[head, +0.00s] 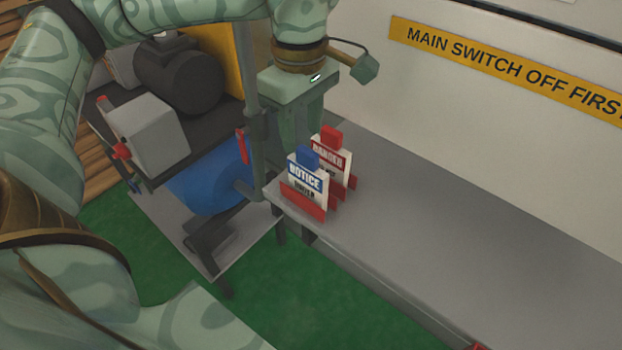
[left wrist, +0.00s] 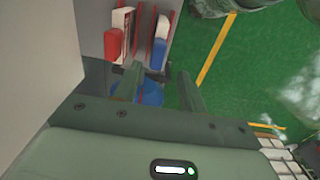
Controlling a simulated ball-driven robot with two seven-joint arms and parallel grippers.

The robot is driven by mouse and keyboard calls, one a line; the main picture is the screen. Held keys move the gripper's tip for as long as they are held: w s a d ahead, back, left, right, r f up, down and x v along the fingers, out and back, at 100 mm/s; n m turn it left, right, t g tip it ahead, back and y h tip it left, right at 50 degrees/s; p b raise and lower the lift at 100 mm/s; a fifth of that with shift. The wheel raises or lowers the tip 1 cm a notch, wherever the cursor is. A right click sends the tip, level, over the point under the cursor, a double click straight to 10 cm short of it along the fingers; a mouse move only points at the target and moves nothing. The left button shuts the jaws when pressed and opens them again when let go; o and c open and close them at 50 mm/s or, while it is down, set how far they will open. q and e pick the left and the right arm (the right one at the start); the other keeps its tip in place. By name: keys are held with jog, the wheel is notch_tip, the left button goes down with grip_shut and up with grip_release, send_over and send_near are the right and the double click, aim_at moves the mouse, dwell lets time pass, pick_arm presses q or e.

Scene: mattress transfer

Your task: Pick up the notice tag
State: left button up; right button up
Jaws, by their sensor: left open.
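The notice tag (head: 307,182) is a white card with a blue band and a blue top block. It stands upright in a red holder (head: 301,203) at the near left end of the grey bench. In the left wrist view the tag (left wrist: 163,27) shows from above, with its blue block toward the gripper. My left gripper (head: 301,130) points down behind the tags, apart from the notice tag. In the left wrist view its fingers (left wrist: 158,82) are spread with nothing held between them. My right gripper is not in view.
A danger tag (head: 334,162) with a red top block stands just behind the notice tag. The grey bench (head: 450,230) is clear to the right, along a pale wall panel with a yellow sign (head: 510,68). A machine with a blue tank (head: 208,180) stands left.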

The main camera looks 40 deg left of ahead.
aim_at(304, 149)
pick_arm(q)
notch_tip(304, 149, down, 5)
jog(key=shift+w+f+b, duration=0.15)
jog(key=shift+b, duration=0.45)
jog(key=f, duration=0.1)
jog(key=f+b, duration=0.1)
jog(key=f, duration=0.1)
jog(key=f+b, duration=0.1)
jog(key=f, duration=0.1)
jog(key=shift+w+d+f, duration=0.15)
jog(key=shift+d, duration=0.15)
grip_shut()
